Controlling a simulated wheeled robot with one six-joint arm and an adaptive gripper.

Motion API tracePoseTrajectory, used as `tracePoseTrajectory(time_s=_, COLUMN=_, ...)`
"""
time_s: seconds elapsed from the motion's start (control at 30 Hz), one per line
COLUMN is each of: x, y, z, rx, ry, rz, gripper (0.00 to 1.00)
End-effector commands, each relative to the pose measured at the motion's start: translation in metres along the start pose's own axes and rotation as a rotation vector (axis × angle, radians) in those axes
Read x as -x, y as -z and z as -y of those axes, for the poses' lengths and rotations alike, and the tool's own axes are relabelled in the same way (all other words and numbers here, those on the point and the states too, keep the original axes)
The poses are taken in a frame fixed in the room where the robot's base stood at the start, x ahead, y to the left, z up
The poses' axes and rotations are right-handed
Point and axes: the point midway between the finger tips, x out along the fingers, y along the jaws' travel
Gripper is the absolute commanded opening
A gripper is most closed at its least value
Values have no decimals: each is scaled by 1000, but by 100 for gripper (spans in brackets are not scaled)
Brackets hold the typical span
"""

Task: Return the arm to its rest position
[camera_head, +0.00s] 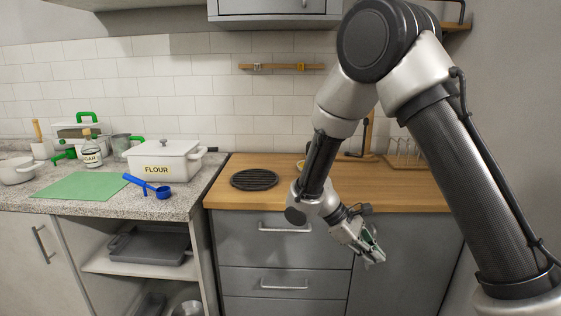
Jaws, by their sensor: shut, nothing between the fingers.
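My arm fills the right side of the head view, bent high at the elbow with its forearm hanging down in front of the wooden counter. My gripper (371,251) is at the lower end, in front of the grey cabinet doors and below the counter's front edge. It is shut and empty, tilted down to the right. It looks clear of the cabinet front, but the exact gap cannot be told.
A wooden counter (225,182) with a black round trivet (254,180) lies behind the arm. On the left speckled counter stand a white flour box (163,161), a blue scoop (150,187), a green mat (82,186) and a sugar jar (92,153). An open shelf holds grey trays (150,247).

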Motion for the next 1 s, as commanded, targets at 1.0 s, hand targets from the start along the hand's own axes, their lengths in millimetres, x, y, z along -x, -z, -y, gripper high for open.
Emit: tracePoseTrajectory(time_s=1.0, x=50, y=-308, z=56, rx=-1064, ry=388, rz=-917, gripper=0)
